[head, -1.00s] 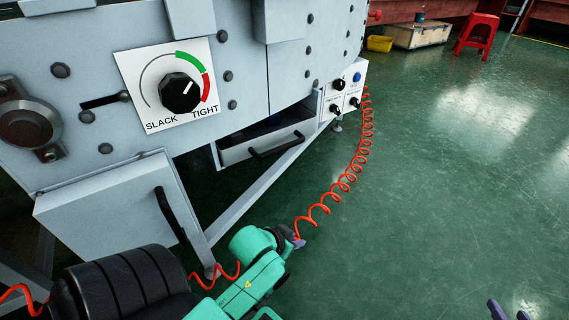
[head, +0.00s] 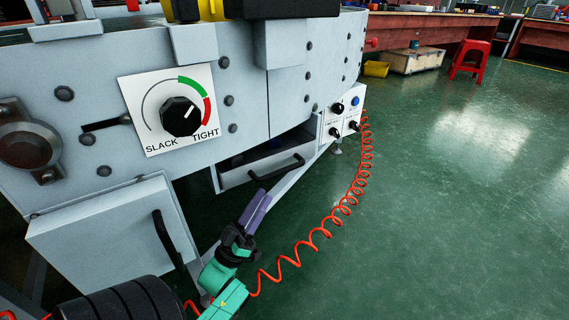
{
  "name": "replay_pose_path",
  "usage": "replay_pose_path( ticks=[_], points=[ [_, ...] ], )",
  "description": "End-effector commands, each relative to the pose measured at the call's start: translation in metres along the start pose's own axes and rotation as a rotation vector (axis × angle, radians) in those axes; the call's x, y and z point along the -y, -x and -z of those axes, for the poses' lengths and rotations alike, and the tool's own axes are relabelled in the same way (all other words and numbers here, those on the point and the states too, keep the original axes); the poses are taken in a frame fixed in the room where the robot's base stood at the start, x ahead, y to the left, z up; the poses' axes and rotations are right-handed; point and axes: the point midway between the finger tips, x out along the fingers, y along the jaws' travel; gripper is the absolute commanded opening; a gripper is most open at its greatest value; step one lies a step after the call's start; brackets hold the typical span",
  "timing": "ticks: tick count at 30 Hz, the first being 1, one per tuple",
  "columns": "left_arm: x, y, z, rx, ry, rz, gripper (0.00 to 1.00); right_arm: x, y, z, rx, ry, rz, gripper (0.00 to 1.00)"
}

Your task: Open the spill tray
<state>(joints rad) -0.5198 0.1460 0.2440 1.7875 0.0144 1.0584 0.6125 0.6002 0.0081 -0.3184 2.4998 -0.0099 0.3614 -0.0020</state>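Two grey pull-out fronts with black handles show under the conveyor; I cannot tell from markings which is the spill tray. The middle one, a shallow tray (head: 234,178), stands a little out, with a dark gap above its front, and has a black bar handle (head: 276,171). The left one is a larger grey box (head: 95,243) with an upright black handle (head: 166,238). My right gripper is out of view.
A tension dial (head: 180,117) marked slack and tight is on the conveyor side. A small control panel (head: 345,115) with knobs is to the right. A coiled orange hose (head: 325,232) hangs beside my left arm. Green floor on the right is clear, with a red stool (head: 474,60) far back.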

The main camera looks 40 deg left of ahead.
Motion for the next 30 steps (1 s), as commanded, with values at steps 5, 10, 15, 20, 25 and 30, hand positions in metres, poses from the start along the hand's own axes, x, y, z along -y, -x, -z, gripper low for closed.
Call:
replay_pose_path(
  ticks=[5, 10, 15, 20, 25, 30],
  points=[
    [0.0, -0.048, -0.002, -0.007, -0.002, -0.006, 0.29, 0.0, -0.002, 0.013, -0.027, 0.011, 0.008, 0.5],
    [0.0, -0.088, -0.002, -0.005, -0.001, -0.004, 0.29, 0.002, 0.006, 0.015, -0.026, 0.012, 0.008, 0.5],
    [0.0, -0.109, -0.001, -0.001, -0.001, -0.002, 0.29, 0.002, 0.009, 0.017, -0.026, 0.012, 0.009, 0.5],
    [0.0, -0.111, -0.001, 0.002, -0.001, 0.0, 0.29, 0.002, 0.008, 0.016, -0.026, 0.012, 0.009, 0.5],
    [0.0, -0.111, -0.001, 0.002, -0.001, 0.0, 0.0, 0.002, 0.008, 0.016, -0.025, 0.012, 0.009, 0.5],
    [0.0, -0.111, -0.001, 0.002, -0.001, 0.0, 0.0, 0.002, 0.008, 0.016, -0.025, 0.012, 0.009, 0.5]
  ],
)
